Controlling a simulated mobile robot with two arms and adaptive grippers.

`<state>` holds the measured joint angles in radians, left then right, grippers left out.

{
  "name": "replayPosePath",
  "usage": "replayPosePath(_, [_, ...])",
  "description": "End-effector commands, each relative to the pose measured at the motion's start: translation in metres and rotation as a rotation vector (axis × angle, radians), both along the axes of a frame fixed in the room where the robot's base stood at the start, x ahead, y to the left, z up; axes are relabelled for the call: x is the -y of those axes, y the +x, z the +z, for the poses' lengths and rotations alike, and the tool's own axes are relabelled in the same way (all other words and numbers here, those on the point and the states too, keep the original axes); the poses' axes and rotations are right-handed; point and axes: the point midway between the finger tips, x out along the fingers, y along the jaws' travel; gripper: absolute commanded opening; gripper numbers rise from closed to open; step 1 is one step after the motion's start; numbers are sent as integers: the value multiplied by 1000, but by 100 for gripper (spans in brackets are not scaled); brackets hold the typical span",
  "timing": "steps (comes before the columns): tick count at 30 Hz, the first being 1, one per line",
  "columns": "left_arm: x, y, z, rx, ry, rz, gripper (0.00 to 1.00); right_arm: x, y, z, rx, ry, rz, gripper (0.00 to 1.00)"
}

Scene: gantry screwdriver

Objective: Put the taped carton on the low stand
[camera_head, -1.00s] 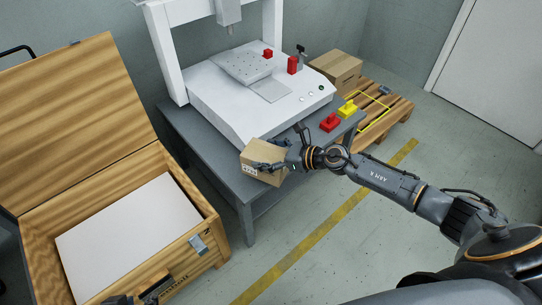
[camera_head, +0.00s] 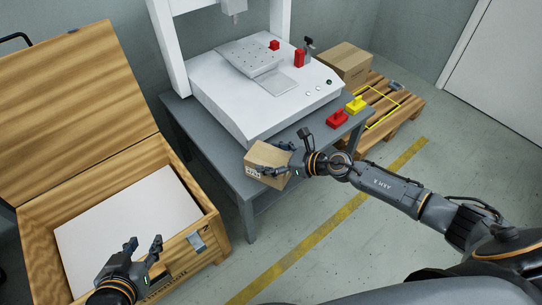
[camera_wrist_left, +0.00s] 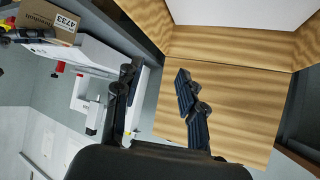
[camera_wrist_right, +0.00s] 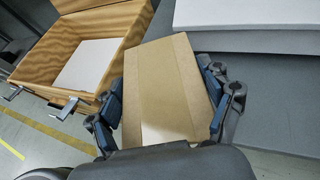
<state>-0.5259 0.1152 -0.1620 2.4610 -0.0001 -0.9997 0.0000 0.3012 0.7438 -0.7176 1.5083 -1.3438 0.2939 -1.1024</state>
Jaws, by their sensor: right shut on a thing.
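The taped carton (camera_head: 265,158) is a small brown box with a white label. My right gripper (camera_head: 284,154) is shut on it and holds it at the near edge of the grey machine table. In the right wrist view the carton (camera_wrist_right: 165,85) sits between both fingers, a tape strip along its face. The low stand appears to be the wooden pallet (camera_head: 410,107) at the right, marked with a yellow outline. My left gripper (camera_head: 143,244) is open and empty over the front of the wooden crate.
A larger carton (camera_head: 344,62) stands on the pallet's far left part, with a dark tool (camera_head: 396,86) near the outline. The grey table (camera_head: 240,182) bears a white machine (camera_head: 225,95) and red (camera_head: 338,119) and yellow blocks (camera_head: 356,105). The open crate (camera_head: 202,215) is at left.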

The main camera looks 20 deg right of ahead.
Motion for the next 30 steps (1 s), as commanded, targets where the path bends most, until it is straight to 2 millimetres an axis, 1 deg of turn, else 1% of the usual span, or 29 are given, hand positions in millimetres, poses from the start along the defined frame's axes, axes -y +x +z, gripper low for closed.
replayPosePath(14, [3,8,7,57,-13,-3,40,0,1,-1,2,2,-1,29])
replayPosePath(15, [3,9,8,63,-13,-3,40,0,0,-3,0,0,0,84])
replayPosePath(17, [3,9,9,65,-14,-4,40,0,0,-3,0,0,0,96])
replayPosePath(18, [4,9,9,65,-15,-5,40,0,0,-3,0,0,0,100])
replayPosePath(30, [4,8,9,58,-15,-5,40,0,0,-2,0,0,0,100])
